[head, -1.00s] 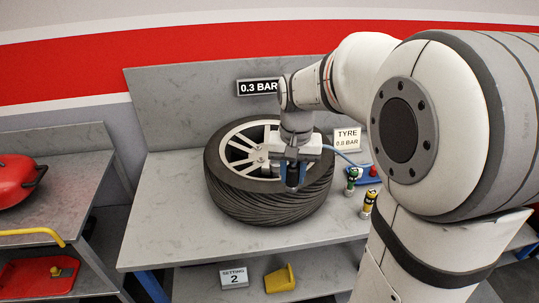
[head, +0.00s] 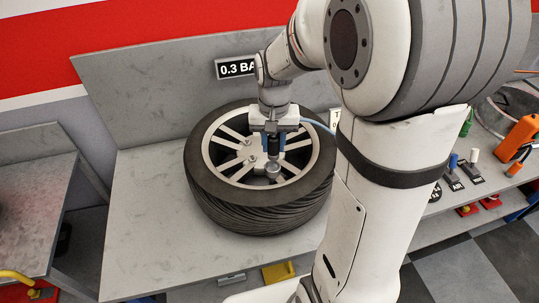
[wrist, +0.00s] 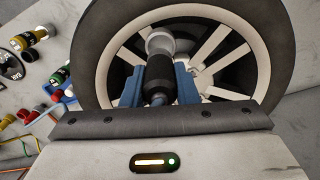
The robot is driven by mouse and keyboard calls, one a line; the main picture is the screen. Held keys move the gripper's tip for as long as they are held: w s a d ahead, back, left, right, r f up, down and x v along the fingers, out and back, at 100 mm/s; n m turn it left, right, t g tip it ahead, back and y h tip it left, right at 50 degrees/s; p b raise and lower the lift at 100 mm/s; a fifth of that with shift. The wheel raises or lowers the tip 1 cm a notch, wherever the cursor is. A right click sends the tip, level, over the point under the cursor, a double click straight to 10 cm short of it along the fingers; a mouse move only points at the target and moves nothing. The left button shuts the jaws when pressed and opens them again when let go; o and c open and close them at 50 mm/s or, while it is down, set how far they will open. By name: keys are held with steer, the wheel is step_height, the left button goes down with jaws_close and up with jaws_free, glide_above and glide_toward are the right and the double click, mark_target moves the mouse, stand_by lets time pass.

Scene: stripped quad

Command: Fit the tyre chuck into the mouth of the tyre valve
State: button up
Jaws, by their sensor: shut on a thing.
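The tyre (head: 258,212) lies flat on the grey bench with its spoked wheel facing up; it also shows in the wrist view (wrist: 283,60). My gripper (head: 272,146) is above the wheel, pointing down. Its blue fingers (wrist: 158,85) are shut on the tyre chuck, a black body (wrist: 158,72) with a round silver head, which also shows in the head view (head: 273,168). The chuck head appears over the spokes near the rim's front side. I cannot clearly pick out the tyre valve, nor tell whether the chuck touches the wheel.
A blue hose (head: 318,126) runs right from the gripper. My arm hides the bench's right part. The bench left of the tyre (head: 140,215) is clear.

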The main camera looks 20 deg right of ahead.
mark_target(273, 157)
steer(key=shift+f, duration=2.7)
steer(key=o, duration=1)
steer(key=shift+r+p, duration=0.1)
steer(key=shift+p, duration=0.2)
step_height(273, 157, up, 12)
steer(key=shift+f+b, duration=0.25)
steer(key=shift+b, duration=0.35)
steer(key=shift+s+r, duration=0.2)
steer(key=shift+r, duration=0.1)
steer(key=s+n+t, duration=0.3)
steer(key=s, duration=1.1)
steer(key=shift+s+a+t, duration=0.3)
steer(key=shift+s+a, duration=0.05)
